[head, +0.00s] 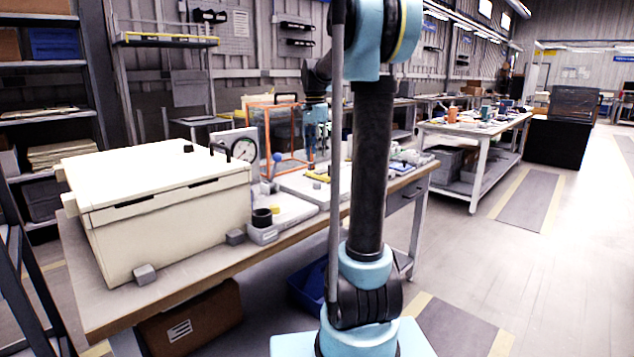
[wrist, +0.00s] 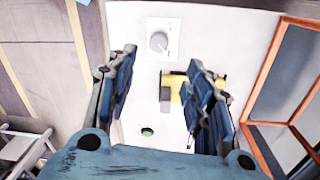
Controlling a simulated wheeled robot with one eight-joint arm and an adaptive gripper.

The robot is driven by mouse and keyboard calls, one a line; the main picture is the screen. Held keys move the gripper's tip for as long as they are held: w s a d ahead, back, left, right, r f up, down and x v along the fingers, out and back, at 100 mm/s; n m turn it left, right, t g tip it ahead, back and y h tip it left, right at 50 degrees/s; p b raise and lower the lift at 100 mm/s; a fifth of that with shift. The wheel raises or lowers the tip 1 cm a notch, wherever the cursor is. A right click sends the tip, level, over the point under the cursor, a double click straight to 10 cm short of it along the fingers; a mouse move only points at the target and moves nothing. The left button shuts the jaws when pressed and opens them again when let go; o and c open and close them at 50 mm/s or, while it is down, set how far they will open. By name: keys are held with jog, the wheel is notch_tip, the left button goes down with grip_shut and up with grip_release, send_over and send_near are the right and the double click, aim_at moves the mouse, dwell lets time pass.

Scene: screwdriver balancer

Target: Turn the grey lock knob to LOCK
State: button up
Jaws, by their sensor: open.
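A grey round knob (wrist: 158,42) sits on a white square plate (wrist: 173,27) at the top of the wrist view, on a pale panel (wrist: 140,75). Marks around the knob are too small to read, so I cannot tell its setting. My gripper (wrist: 162,60) is open and empty, its two blue-and-dark fingers spread to either side. The knob shows beyond the gap between the fingertips, apart from them. In the head view my gripper (head: 316,128) is small, over the bench by the orange frame, and I cannot make out the knob there.
A yellow piece with a dark block (wrist: 166,94) and a green button (wrist: 147,131) lie on the panel. An orange-edged frame (wrist: 262,75) stands close on the right. In the head view a large cream case (head: 165,215) fills the bench's near end.

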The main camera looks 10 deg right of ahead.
aim_at(317, 182)
jog(key=f, duration=1.1)
jog(key=shift+s+d+f, duration=0.1)
jog(key=shift+s+f, duration=0.2)
jog(key=c, duration=1.1)
